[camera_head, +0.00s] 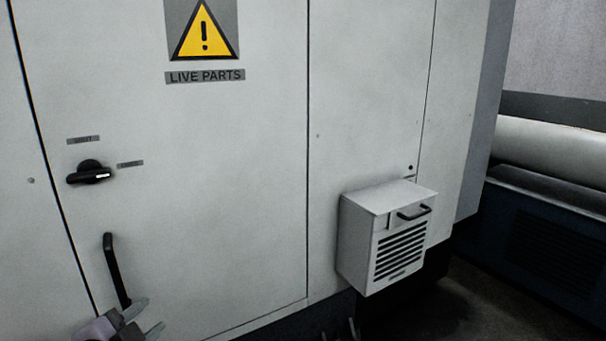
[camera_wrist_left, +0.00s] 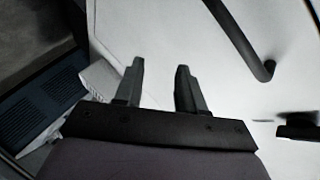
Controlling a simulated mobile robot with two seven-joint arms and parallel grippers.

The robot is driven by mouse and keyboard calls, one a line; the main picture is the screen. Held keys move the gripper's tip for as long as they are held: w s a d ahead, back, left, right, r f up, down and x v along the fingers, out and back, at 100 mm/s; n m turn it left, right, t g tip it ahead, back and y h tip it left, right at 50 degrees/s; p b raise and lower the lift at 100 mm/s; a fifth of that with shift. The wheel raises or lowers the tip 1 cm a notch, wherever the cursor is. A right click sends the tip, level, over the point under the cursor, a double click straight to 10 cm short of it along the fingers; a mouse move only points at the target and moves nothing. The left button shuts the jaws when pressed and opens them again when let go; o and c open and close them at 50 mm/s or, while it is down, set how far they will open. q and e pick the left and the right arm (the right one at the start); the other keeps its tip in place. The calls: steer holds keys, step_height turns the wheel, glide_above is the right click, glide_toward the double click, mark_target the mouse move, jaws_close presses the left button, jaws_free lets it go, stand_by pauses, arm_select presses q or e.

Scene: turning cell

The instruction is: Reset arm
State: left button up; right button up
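My left gripper (camera_head: 147,318) is at the lower left in the head view, just below the black door handle (camera_head: 116,270) of the grey cabinet. Its two fingers are apart with nothing between them, as the left wrist view also shows (camera_wrist_left: 160,68). The handle shows at the upper right of that wrist view (camera_wrist_left: 240,40), clear of the fingers. Two small dark tips at the bottom edge of the head view look like my right gripper (camera_head: 338,333); they stand apart, and the rest of it is out of frame.
The cabinet door (camera_head: 240,180) carries a yellow warning sign (camera_head: 204,32) and a black rotary switch (camera_head: 90,173). A vented box (camera_head: 388,235) with a small handle juts out at the right. Dark open floor (camera_head: 480,305) lies beyond it, beside a dark blue machine (camera_head: 550,235).

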arm_select(q)
steer(key=s+d+f+n+g, duration=0.2)
steer(key=s+d+f+n, duration=0.1)
steer(key=s+f, duration=0.6)
steer(key=s+d+f+n+g+h, duration=0.1)
steer(key=s+d+f+n+g, duration=0.1)
steer(key=s+f+n, duration=0.4)
steer(key=s+d+f, duration=0.1)
steer(key=s+f, duration=0.3)
steer(key=f, duration=0.6)
steer(key=shift+s+d+f+n, duration=0.15)
steer(key=shift+s+n, duration=0.1)
steer(key=shift+n, duration=0.05)
